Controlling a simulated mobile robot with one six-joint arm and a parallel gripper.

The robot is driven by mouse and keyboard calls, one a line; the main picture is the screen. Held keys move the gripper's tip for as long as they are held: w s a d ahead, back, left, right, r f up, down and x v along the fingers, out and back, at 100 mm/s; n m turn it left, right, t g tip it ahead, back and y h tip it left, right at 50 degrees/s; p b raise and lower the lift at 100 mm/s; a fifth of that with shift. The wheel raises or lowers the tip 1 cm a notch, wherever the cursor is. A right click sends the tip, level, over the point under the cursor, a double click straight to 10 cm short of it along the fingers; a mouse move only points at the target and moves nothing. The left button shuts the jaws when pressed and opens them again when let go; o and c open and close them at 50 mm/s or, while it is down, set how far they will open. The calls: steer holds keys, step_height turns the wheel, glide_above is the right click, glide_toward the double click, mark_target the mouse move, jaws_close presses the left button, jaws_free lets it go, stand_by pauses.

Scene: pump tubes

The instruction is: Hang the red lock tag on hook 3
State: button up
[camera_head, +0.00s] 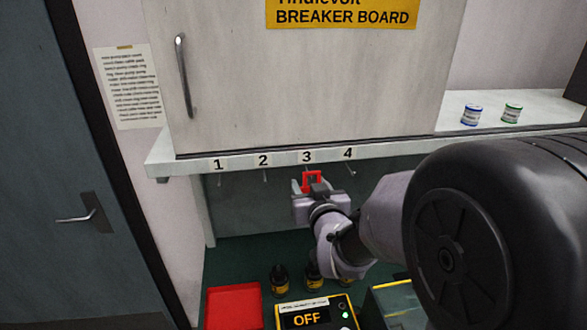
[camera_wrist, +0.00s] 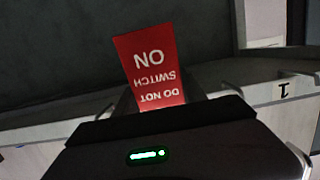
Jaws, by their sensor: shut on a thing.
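The red lock tag (camera_head: 312,181) is in my gripper (camera_head: 313,190), just below the shelf label 3 (camera_head: 307,157). In the wrist view the tag (camera_wrist: 148,62) shows white letters upside down, "DO NOT SWITCH ON", and stands out from between the jaws. My gripper is shut on its lower part. Hook 3 is hidden behind the tag and gripper in the head view, so I cannot tell whether the tag touches it. Thin hooks show under label 1 (camera_head: 219,180), label 2 (camera_head: 265,175) and label 4 (camera_head: 350,170).
The shelf edge (camera_head: 180,168) runs just above the hooks. A red tray (camera_head: 233,306), several dark bottles (camera_head: 279,281) and a yellow-edged box reading OFF (camera_head: 307,319) stand below. Two small tins (camera_head: 471,115) sit on the shelf at right. A cabinet door (camera_head: 310,85) is above.

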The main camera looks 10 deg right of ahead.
steer(key=b+x, duration=0.2)
steer(key=x, duration=0.1)
steer(key=shift+f, duration=0.4)
steer(key=shift+w+r, duration=0.1)
stand_by(0.4)
steer(key=o, duration=1.4)
